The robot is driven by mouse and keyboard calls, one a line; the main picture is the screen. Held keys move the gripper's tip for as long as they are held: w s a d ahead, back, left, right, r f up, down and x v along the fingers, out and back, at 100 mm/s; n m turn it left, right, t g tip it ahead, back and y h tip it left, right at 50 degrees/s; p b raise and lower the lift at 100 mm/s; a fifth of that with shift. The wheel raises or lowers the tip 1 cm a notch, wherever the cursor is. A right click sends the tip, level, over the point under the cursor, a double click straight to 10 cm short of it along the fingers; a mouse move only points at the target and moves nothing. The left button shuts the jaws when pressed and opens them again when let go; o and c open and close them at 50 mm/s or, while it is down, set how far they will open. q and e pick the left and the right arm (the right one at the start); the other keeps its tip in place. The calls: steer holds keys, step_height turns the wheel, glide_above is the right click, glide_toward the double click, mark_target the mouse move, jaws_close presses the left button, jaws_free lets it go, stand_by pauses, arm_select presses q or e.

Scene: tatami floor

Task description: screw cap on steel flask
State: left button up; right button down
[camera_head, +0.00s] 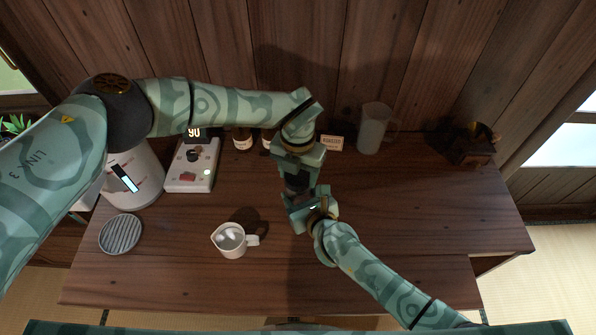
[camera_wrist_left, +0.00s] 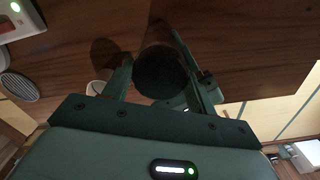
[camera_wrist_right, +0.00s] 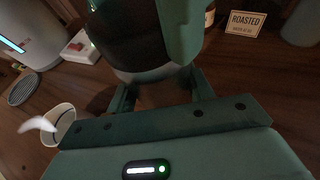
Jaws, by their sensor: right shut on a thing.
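My left gripper (camera_head: 300,178) comes in from above, at the middle of the table. In the left wrist view its two fingers lie on either side of a dark round cap (camera_wrist_left: 160,74). I cannot tell whether they press on it. My right gripper (camera_head: 308,207), just below and nearer the front, is shut on the steel flask. In the right wrist view a greyish band of the flask (camera_wrist_right: 150,74) shows between my grippers, under the dark left gripper. In the head view the two grippers hide most of the flask and cap, so the seating of the cap cannot be seen.
A white cup (camera_head: 232,240) stands front left, beside a round grey coaster (camera_head: 121,234). A device with a display (camera_head: 192,165) and a white canister (camera_head: 136,178) stand at left. Brown jars (camera_head: 242,139), a ROASTED sign (camera_head: 332,143), a frosted mug (camera_head: 373,128) and a grinder (camera_head: 470,147) line the back.

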arm_select(q)
steer(key=m, duration=0.5)
steer(key=o, duration=1.1)
steer(key=shift+r, duration=2.25)
steer(key=shift+c, duration=0.4)
step_height(320, 180, up, 4)
steer(key=n, duration=0.5)
steer(key=shift+f, duration=0.25)
steer(key=shift+f, duration=0.15)
